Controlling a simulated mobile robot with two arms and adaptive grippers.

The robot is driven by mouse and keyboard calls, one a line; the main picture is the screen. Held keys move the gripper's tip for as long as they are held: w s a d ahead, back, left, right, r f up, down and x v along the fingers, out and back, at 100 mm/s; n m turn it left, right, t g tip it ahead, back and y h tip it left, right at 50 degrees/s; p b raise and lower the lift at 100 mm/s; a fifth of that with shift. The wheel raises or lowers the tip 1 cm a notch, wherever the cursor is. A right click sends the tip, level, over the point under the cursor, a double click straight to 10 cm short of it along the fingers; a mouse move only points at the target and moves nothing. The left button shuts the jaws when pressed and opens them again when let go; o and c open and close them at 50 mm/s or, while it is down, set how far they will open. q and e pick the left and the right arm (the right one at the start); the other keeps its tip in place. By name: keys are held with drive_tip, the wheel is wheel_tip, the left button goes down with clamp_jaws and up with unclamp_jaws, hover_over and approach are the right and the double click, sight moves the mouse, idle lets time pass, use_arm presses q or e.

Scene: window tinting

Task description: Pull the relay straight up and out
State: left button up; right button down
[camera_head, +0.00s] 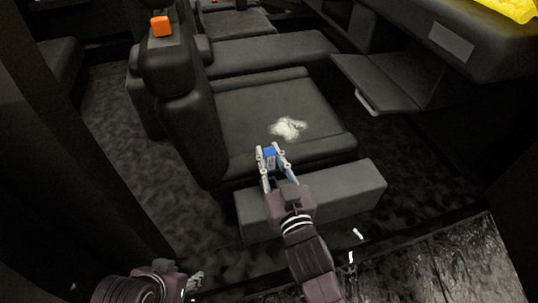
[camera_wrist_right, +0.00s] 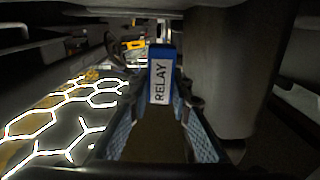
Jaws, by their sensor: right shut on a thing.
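The relay (camera_head: 269,153) is a small blue block between the fingertips of my right gripper (camera_head: 271,161), which is shut on it. In the head view it appears in front of the black seat (camera_head: 272,108), near the seat's front edge. In the right wrist view the relay (camera_wrist_right: 161,72) stands upright between the finger pads, with its white "RELAY" label facing the camera. No socket shows around it; whether it touches anything below cannot be told. My left gripper (camera_head: 193,284) is low at the bottom left, partly cut off, apart from the relay; its opening is unclear.
A dark box-like sill (camera_head: 335,192) lies beneath my right gripper. An orange cube (camera_head: 161,26) sits on the headrest. An open flap (camera_head: 385,80) is at the right, with a yellow item (camera_head: 512,8) above. Dark carpet surrounds the seat.

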use_arm(q)
drive_tip(key=shift+s+a+f+g+p, duration=0.15)
drive_tip(key=shift+s+g, duration=0.1)
drive_tip(key=shift+s, duration=0.25)
drive_tip(key=shift+s+a+g+p, duration=0.1)
drive_tip(key=shift+s+a+g, duration=0.1)
drive_tip(key=shift+s, duration=0.35)
drive_tip(key=shift+s+a+f+g+p, duration=0.1)
drive_tip(key=shift+s+g, duration=0.15)
drive_tip(key=shift+s, duration=0.25)
